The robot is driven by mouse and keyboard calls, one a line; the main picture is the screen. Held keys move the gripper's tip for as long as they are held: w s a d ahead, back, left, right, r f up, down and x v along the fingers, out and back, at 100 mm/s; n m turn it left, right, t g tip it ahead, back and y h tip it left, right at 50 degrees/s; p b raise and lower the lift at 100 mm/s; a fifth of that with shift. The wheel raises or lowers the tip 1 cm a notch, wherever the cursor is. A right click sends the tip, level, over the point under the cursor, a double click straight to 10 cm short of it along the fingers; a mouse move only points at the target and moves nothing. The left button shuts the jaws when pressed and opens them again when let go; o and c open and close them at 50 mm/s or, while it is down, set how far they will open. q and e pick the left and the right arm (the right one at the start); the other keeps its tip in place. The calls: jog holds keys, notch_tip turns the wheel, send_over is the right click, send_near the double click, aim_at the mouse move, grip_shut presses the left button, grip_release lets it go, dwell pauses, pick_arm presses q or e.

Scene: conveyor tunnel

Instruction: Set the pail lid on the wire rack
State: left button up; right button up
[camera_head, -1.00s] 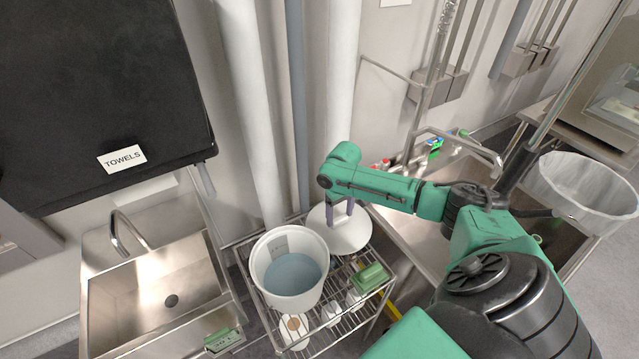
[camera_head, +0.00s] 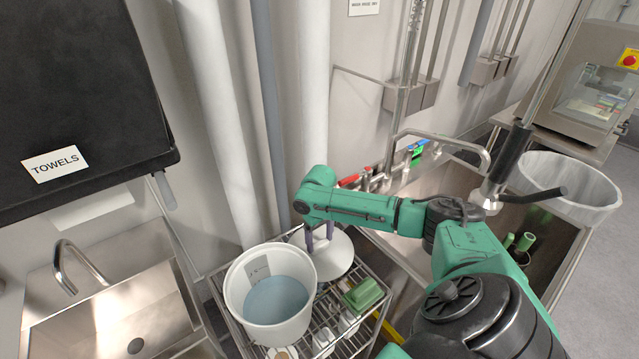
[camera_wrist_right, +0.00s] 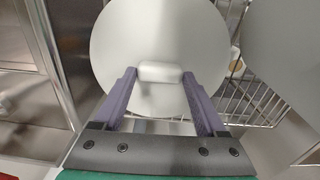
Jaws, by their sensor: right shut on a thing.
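The pail lid (camera_head: 341,257) is a pale round disc behind and right of the white pail (camera_head: 238,293). My right gripper (camera_head: 319,235) comes down from above and is shut on the lid's small handle. The right wrist view shows the fingers (camera_wrist_right: 160,76) on both sides of that handle, with the lid (camera_wrist_right: 160,35) lying flat across them. The wire rack (camera_head: 327,302) is under the pail and the lid. I cannot tell whether the lid touches the rack wires (camera_wrist_right: 262,104) or hangs just above. My left gripper is not in view.
A green item (camera_head: 363,294) and small white items sit on the rack's right front. A steel hand sink (camera_head: 115,315) is at left, and a larger sink with a faucet (camera_head: 440,140) at right. Pipes (camera_head: 215,120) and the wall stand close behind the rack.

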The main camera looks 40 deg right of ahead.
aim_at(319, 244)
jog(key=shift+f, duration=0.55)
dwell(0.4)
jog(key=o, duration=1.3)
jog(key=shift+r, duration=0.1)
notch_tip(319, 244, up, 14)
jog(key=shift+r+b, duration=0.2)
jog(key=shift+b, duration=0.1)
